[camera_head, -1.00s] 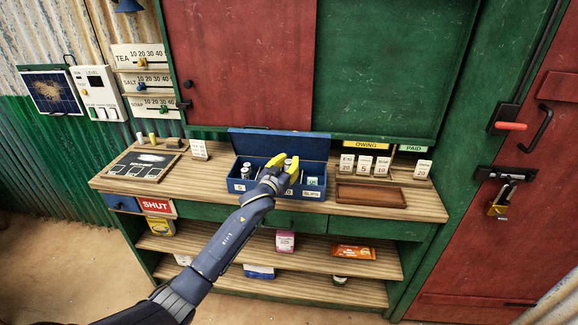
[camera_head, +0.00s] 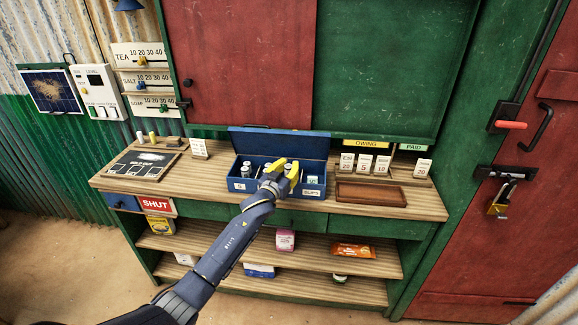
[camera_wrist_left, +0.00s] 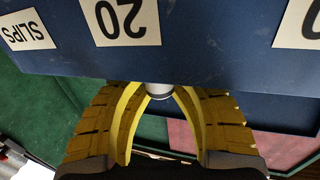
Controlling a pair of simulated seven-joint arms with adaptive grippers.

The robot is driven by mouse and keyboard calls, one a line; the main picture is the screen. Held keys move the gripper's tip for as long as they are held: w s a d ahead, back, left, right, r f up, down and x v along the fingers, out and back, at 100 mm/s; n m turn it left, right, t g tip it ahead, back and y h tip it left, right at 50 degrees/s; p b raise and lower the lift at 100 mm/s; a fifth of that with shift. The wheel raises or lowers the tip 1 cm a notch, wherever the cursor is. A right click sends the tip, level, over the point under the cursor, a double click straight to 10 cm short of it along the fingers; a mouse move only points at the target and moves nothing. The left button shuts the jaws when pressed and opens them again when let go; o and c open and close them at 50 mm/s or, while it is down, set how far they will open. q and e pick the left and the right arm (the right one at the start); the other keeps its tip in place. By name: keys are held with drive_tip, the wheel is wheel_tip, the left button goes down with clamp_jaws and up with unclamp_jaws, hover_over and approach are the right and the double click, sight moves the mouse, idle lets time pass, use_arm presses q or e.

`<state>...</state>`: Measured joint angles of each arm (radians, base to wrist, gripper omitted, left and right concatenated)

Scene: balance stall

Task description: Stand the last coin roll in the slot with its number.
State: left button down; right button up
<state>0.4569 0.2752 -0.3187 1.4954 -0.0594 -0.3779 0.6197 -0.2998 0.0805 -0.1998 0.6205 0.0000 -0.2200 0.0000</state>
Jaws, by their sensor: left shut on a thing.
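The blue cash box (camera_head: 240,196) stands open on the counter, with its lid up at the back. My left gripper (camera_head: 285,172) is over the front middle of the box. It is shut on a pale coin roll (camera_wrist_left: 160,91), whose end shows between the yellow fingertips (camera_wrist_left: 160,88) in the left wrist view. A "20" label (camera_wrist_left: 127,20) and a "SLIPS" label (camera_wrist_left: 27,30) appear upside down on the box's front in that view. Other coin rolls (camera_head: 246,167) stand in the box's left part. How deep the held roll sits is hidden. My right gripper is out of view.
A brown wooden tray (camera_head: 372,197) lies right of the box, with number cards (camera_head: 364,164) behind it. A dark slate board (camera_head: 143,166) lies at the counter's left. The box's raised lid (camera_head: 280,143) stands behind my gripper.

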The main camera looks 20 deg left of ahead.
use_arm(q)
drive_tip(key=c, duration=1.2)
unclamp_jaws()
